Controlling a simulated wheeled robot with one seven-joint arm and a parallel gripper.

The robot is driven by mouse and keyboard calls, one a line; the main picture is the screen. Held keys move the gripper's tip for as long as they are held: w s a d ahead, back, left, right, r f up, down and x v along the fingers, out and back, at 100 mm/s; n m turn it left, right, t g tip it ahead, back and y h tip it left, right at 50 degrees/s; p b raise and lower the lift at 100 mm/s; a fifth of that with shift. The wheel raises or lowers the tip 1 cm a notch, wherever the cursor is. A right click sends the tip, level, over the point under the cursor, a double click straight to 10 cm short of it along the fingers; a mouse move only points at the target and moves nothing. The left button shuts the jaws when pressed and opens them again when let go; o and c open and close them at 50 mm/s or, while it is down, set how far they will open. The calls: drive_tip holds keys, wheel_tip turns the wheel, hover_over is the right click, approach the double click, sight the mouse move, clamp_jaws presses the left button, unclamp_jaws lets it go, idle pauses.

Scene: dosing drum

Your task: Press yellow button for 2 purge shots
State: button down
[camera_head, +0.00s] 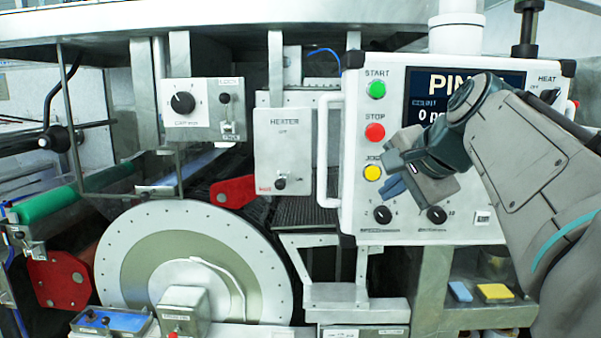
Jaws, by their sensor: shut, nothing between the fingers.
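The yellow button (373,173) is on the left side of the white control panel (455,228), below a JOG label that shows in part. Above it are the red STOP button (375,132) and the green START button (376,90). My gripper (390,185) is shut and empty. Its fingertips are just right of and slightly below the yellow button. In the picture a small gap shows between them and the button; I cannot tell the depth. The panel's display (425,100) reads "PIN" and "0", and my arm hides its right part.
A white handle (324,150) stands out at the panel's left edge. Dark knobs (383,214) sit below the buttons. A heater box (283,150) and a large pale drum (195,262) are to the left. A shelf below holds a yellow block (495,292) and a blue one (460,291).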

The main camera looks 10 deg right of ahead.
sight(380, 174)
drive_tip(key=shift+w+d+p, duration=0.4)
drive_tip(key=shift+w+p, duration=0.05)
drive_tip(key=shift+w, duration=0.95)
drive_tip(key=shift+w+d+p, duration=0.4)
drive_tip(key=shift+w+p, duration=0.05)
drive_tip(key=shift+w, duration=0.95)
drive_tip(key=shift+w+d+p, duration=0.4)
drive_tip(key=shift+w+p, duration=0.05)
drive_tip(key=shift+w, duration=0.95)
drive_tip(key=shift+w+d, duration=0.1)
drive_tip(key=shift+w, duration=0.3)
drive_tip(key=shift+w+d+p, duration=0.15)
drive_tip(key=shift+w+p, duration=0.25)
drive_tip(key=shift+s, duration=0.1)
drive_tip(key=shift+s+a+b, duration=0.25)
drive_tip(key=shift+s+b, duration=0.1)
drive_tip(key=shift+s, duration=0.35)
drive_tip(key=shift+s, duration=0.1)
drive_tip(key=s, duration=0.2)
drive_tip(key=s+a+b, duration=0.1)
drive_tip(key=s, duration=0.1)
drive_tip(key=shift+s+a+b, duration=0.15)
drive_tip(key=shift+s+b, duration=0.15)
